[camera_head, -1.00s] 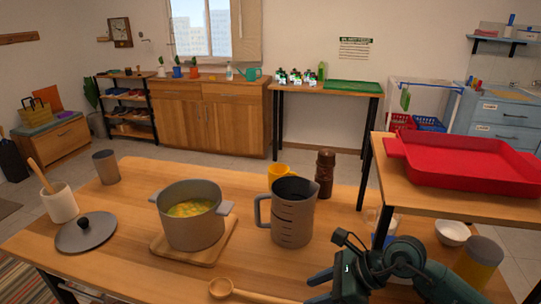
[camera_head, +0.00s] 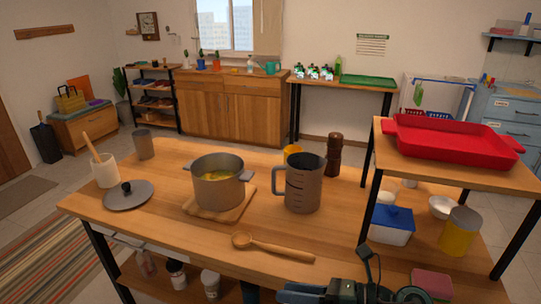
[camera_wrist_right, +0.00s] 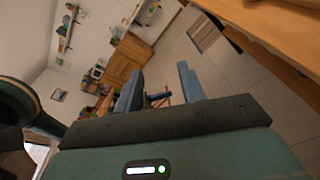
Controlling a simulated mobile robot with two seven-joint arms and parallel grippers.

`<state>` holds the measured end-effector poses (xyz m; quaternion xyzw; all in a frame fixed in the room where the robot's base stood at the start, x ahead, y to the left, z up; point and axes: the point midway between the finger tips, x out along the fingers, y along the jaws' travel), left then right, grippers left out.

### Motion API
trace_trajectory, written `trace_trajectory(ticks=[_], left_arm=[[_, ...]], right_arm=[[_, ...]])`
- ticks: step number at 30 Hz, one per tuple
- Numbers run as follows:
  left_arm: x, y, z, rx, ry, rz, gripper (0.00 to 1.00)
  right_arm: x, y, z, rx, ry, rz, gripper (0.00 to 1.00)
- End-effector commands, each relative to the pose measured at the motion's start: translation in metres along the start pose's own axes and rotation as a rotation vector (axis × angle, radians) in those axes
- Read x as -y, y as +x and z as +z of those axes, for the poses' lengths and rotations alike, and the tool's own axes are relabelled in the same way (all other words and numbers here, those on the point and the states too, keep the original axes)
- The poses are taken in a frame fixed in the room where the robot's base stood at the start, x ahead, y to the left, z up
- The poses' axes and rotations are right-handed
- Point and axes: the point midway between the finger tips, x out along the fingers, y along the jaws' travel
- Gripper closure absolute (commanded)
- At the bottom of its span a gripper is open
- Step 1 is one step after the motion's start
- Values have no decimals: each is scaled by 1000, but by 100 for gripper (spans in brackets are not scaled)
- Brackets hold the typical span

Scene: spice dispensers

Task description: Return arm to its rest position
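My right arm and gripper (camera_head: 302,292) show at the bottom edge of the head view, partly cut off, in front of the table's front edge. In the right wrist view the two fingers of this gripper (camera_wrist_right: 160,88) stand apart with nothing held between them. The wrist view is tilted and shows the floor and far furniture beyond the fingers. My left gripper is not in view.
The wooden table (camera_head: 150,222) holds a pot (camera_head: 218,190), a grey jug (camera_head: 302,185), a lid (camera_head: 128,197) and a wooden spoon (camera_head: 275,248). A raised shelf with a red tray (camera_head: 450,143) stands at right. Below it are a blue-lidded box (camera_head: 391,228) and a yellow jar (camera_head: 459,238).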

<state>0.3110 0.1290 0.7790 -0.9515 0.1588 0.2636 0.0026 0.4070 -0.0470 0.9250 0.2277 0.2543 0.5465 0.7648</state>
Motion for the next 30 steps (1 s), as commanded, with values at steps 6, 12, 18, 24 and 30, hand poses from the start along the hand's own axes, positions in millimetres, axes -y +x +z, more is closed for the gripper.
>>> trace_trajectory(ticks=[6, 12, 18, 24, 30], left_arm=[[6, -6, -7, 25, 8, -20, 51], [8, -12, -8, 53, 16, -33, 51], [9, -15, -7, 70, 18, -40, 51], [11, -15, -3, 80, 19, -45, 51], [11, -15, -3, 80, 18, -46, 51]], right_arm=[[-8, -24, 28, 573, 865, 94, 60], [41, -75, -36, 1068, 1768, 44, 60], [46, -98, -131, 1353, 2381, -55, 60], [40, -101, -162, 1426, 2564, -92, 60], [40, -101, -162, 1425, 2563, -92, 60]])
